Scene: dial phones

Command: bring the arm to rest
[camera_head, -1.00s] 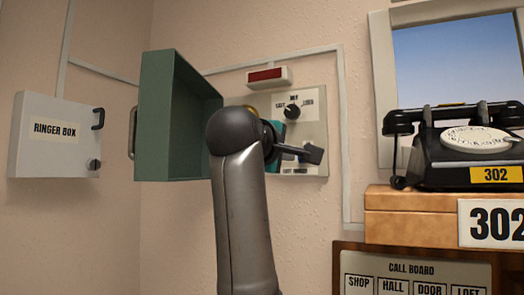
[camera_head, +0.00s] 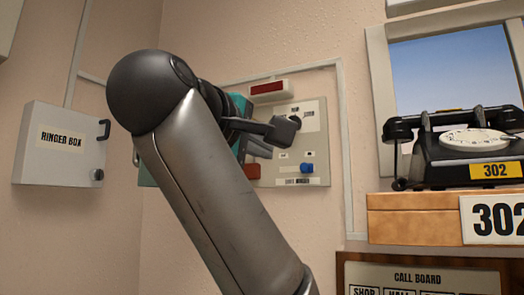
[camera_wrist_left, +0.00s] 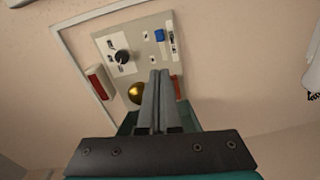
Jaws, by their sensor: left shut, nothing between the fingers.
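My left arm (camera_head: 205,185) rises across the middle of the head view. My left gripper (camera_head: 268,147) is in front of the wall panel (camera_head: 318,172); its tips are partly hidden there. In the left wrist view the two fingers of my left gripper (camera_wrist_left: 157,98) are together with nothing between them. The panel (camera_wrist_left: 137,38) lies beyond the fingertips, with a black knob (camera_wrist_left: 122,57) and a blue button (camera_wrist_left: 160,35). My right gripper is not in view.
A ringer box (camera_head: 60,145) hangs on the left wall. A green open door (camera_head: 147,178) is mostly hidden behind my arm. A black phone (camera_head: 468,150) stands on a wooden box (camera_head: 410,218) at the right, above the call board (camera_head: 420,275). A gold ball (camera_wrist_left: 136,92) shows beside the fingers.

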